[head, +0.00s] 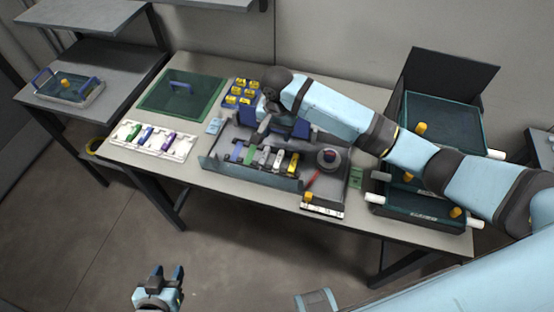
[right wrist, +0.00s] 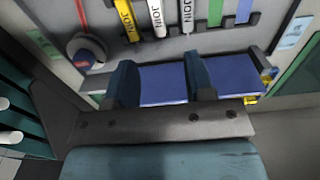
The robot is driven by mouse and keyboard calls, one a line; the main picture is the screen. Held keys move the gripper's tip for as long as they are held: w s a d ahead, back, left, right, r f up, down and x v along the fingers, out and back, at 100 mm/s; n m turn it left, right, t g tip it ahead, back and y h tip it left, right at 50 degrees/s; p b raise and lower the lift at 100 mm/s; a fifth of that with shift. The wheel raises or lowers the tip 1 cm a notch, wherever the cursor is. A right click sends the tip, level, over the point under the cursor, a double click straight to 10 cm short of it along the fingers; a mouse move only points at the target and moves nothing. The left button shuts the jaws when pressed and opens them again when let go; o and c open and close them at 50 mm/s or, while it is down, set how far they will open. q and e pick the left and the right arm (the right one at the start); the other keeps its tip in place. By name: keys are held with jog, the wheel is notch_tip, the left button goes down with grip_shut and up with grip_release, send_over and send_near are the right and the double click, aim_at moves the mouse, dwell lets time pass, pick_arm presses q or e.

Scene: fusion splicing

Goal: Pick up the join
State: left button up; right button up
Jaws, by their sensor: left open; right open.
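Several slim pieces stand in a row in the rack on the table. In the right wrist view, a yellow piece (right wrist: 128,20) and a white piece (right wrist: 157,18) read JOIN, and a grey piece (right wrist: 188,14) has partly readable lettering. In the head view, the yellow piece (head: 293,163) is at the row's right end. My right gripper (right wrist: 164,72) is open and empty, its fingers over a blue surface (right wrist: 165,88), apart from the row. My left gripper (head: 168,270) is open and empty, low in front of the table.
A white tray (head: 178,148) with coloured pieces lies at the left. A green mat (head: 155,98) and yellow-topped blue blocks (head: 241,91) lie behind. A round grey part (head: 330,160) sits right of the row. Dark stacked trays (head: 417,206) stand at the right.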

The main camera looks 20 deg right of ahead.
aim_at(279, 158)
jog(key=f, duration=1.1)
jog(key=shift+s+d+f, duration=0.2)
jog(key=shift+f, duration=0.2)
grip_shut()
